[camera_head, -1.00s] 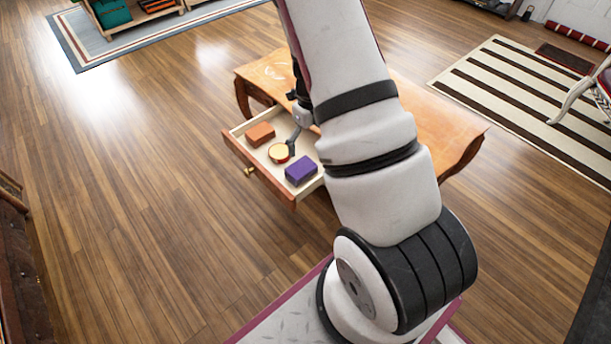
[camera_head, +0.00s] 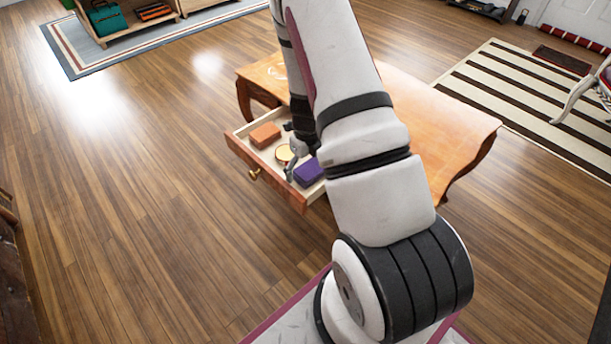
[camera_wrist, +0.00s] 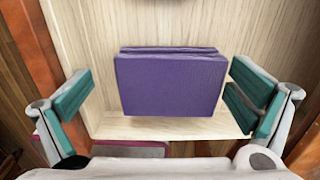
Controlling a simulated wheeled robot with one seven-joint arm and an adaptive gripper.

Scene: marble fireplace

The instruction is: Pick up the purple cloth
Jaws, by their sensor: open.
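The purple cloth (camera_wrist: 170,85) is a folded block in the middle of the wrist view, lying on the pale wooden drawer floor. It also shows in the head view (camera_head: 309,172), partly hidden by my arm. My gripper (camera_wrist: 160,95) is open, with one teal-padded finger on each side of the cloth and a gap at both sides. In the head view my gripper (camera_head: 296,165) is at the drawer, beside the cloth, and my arm hides part of it.
The drawer walls stand close around these things. Wooden floor (camera_head: 150,200) is clear at the left.

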